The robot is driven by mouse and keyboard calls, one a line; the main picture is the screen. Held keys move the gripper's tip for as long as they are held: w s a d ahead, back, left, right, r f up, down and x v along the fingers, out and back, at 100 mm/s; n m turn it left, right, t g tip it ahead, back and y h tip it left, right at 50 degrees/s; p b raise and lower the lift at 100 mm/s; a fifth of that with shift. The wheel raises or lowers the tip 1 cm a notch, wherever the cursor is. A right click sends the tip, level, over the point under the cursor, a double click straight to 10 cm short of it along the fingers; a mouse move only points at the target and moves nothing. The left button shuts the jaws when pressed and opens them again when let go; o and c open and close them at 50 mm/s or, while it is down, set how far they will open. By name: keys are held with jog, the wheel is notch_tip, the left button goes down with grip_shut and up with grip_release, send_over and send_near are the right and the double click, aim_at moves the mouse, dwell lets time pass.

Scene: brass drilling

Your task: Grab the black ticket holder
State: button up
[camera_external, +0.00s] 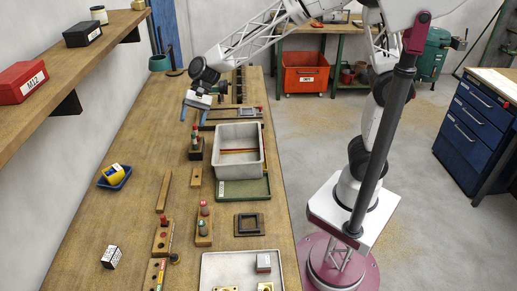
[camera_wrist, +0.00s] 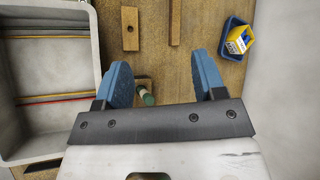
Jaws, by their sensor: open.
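No thing is plainly marked as the ticket holder. A flat black square frame (camera_external: 249,224), which may be it, lies on the bench right of the red-topped peg block. My gripper (camera_external: 193,115) is open and empty above the far part of the bench, well beyond this frame. In the wrist view my blue fingers are spread apart (camera_wrist: 162,72). A green cylindrical piece (camera_wrist: 146,96) shows low between them, partly hidden by the gripper body. The black square frame is not visible in the wrist view.
A grey tray (camera_external: 262,150) stands right of the gripper; it also shows in the wrist view (camera_wrist: 92,50). A blue dish (camera_external: 115,184) with a yellow item sits at the left. Wooden blocks (camera_external: 163,192) and a pale front tray (camera_external: 215,265) occupy the bench. A shelf (camera_external: 60,66) overhangs the left.

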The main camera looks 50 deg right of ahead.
jog(key=s+a+f+m+g+y, duration=0.1)
jog(key=a+f, duration=0.3)
jog(key=a, duration=0.7)
jog(key=s+a+f+m+g+y, duration=0.15)
jog(key=a+f, duration=0.25)
jog(key=a, duration=0.8)
jog(key=m+g, duration=0.2)
jog(key=m, duration=0.1)
send_near(110, 255)
jog(key=shift+s+a+f+y, duration=0.1)
jog(key=shift+a+f+y, duration=0.15)
jog(key=shift+f, duration=0.35)
jog(key=shift+a+f+y, duration=0.1)
jog(key=shift+f+y, duration=0.1)
jog(key=shift+f, duration=0.4)
jog(key=shift+s+a+f, duration=0.1)
jog(key=shift+s+a, duration=0.05)
jog(key=shift+a, duration=0.05)
jog(key=shift+x, duration=1.3)
jog(key=shift+x, duration=2.6)
